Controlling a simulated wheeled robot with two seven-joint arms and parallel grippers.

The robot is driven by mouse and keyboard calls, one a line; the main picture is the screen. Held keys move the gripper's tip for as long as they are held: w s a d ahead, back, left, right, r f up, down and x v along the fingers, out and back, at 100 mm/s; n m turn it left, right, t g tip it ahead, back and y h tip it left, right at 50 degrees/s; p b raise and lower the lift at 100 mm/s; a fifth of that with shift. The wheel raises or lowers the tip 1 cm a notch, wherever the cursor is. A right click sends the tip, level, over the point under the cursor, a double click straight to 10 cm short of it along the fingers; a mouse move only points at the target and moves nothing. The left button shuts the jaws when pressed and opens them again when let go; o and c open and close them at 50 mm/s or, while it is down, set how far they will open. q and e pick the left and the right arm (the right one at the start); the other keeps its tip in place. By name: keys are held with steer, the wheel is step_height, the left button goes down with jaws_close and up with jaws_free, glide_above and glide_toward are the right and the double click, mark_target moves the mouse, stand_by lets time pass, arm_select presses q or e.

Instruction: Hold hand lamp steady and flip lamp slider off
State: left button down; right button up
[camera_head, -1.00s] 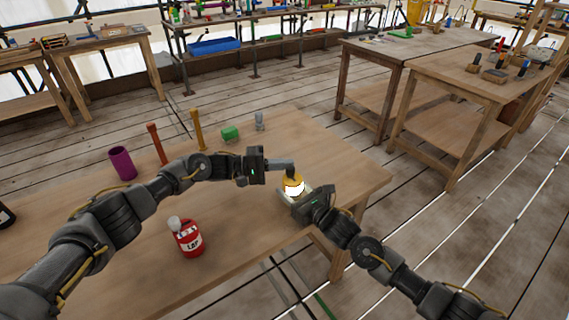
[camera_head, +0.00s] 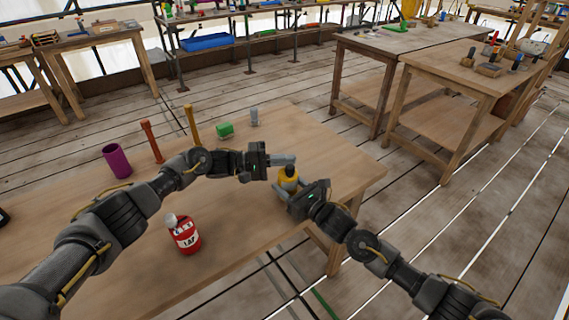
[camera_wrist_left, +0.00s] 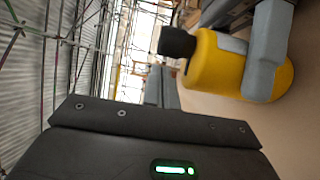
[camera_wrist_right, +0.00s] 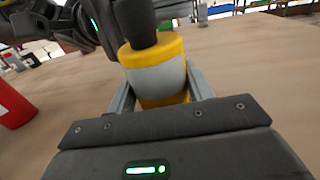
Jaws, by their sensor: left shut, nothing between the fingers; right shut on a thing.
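The hand lamp (camera_head: 289,182) is a yellow cylinder with a grey band and a dark top, and it is unlit. It stands roughly upright near the table's right end. My right gripper (camera_head: 284,192) is shut on its body; in the right wrist view the fingers flank the lamp (camera_wrist_right: 152,50). My left gripper (camera_head: 288,161) is shut and empty, its fingertips just behind the lamp's top in the head view. The left wrist view shows the lamp (camera_wrist_left: 208,68) beside the left fingers. I cannot make out the slider.
The table (camera_head: 335,165) is bare right of the lamp.

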arm_select(q)
steer(key=a, duration=0.9)
steer(key=shift+w+a, duration=0.25)
steer(key=shift+a, duration=0.05)
arm_select(e)
steer(key=o, duration=1.1)
